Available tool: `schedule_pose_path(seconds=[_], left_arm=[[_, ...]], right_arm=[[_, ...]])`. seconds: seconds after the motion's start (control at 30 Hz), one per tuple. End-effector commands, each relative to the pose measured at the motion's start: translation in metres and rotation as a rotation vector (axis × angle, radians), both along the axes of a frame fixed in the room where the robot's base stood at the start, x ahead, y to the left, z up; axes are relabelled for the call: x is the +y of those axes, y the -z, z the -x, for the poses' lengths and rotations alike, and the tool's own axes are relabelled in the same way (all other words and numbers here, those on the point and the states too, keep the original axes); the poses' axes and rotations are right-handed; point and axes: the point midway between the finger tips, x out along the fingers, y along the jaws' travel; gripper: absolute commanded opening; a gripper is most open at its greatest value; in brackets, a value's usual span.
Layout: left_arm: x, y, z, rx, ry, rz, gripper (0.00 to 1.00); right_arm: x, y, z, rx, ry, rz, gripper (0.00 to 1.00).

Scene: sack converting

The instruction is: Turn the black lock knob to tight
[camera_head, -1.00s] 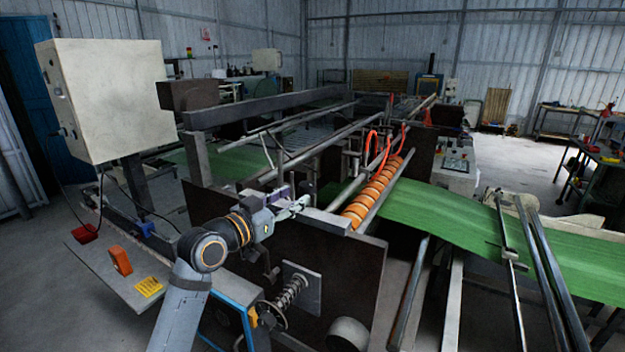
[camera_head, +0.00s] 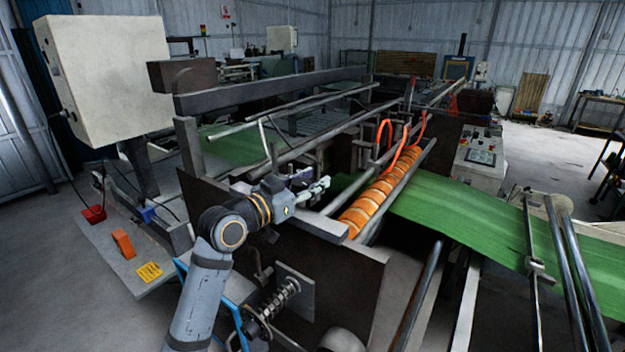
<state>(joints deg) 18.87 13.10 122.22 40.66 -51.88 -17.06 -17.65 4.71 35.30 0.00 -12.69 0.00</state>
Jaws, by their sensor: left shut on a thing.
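My left gripper (camera_head: 319,187) reaches in from the lower left, over the near side frame of the sack machine. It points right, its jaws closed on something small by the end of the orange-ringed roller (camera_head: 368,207). The black lock knob cannot be made out clearly; the fingers and wrist cover that spot. Whether it has turned does not show. My right gripper is not in view.
A dark side plate (camera_head: 335,280) stands below the gripper, with a spring-loaded spindle (camera_head: 283,300) on it. Orange hoses (camera_head: 405,150) loop above the roller. A green web (camera_head: 470,215) runs off right. A grey control box (camera_head: 105,75) stands left.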

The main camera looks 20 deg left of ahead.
Motion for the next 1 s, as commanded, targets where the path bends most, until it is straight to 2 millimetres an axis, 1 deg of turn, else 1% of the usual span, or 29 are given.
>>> schedule_pose_path(seconds=[0.03, 0.07, 0.17, 0.2, 0.4, 0.5, 0.7, 0.77, 0.9, 0.93, 1.0], left_arm=[[0.0, 0.0, 0.0, 0.001, 0.001, 0.001, 0.24], [0.0, 0.0, 0.0, 0.001, 0.001, 0.001, 0.2], [0.0, 0.0, 0.0, 0.001, 0.001, 0.0, 0.07], [0.0, 0.0, 0.0, 0.001, 0.001, 0.0, 0.04], [0.0, 0.001, 0.0, 0.003, 0.001, -0.001, 0.0], [0.0, 0.002, 0.0, 0.004, 0.001, 0.0, 0.0], [0.0, 0.003, 0.0, 0.005, 0.007, -0.002, 0.0], [-0.001, 0.006, 0.0, 0.005, 0.029, -0.003, 0.0], [-0.003, 0.009, 0.001, 0.004, 0.12, -0.005, 0.0], [-0.004, 0.004, 0.001, 0.005, 0.117, -0.001, 0.0], [-0.004, 0.003, 0.001, 0.006, 0.115, -0.002, 0.0]], right_arm=[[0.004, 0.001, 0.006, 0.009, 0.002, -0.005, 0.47], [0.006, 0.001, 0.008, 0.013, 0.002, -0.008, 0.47], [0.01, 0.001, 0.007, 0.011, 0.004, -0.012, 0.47], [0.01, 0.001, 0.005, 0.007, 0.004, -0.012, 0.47], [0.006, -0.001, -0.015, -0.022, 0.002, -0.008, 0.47], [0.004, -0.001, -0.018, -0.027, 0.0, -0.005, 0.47], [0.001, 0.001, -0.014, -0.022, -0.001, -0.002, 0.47], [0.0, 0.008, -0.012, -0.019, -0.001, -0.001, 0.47], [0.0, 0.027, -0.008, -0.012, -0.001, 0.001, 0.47], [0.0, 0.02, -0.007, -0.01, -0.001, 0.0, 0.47], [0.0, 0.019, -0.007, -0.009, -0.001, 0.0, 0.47]])
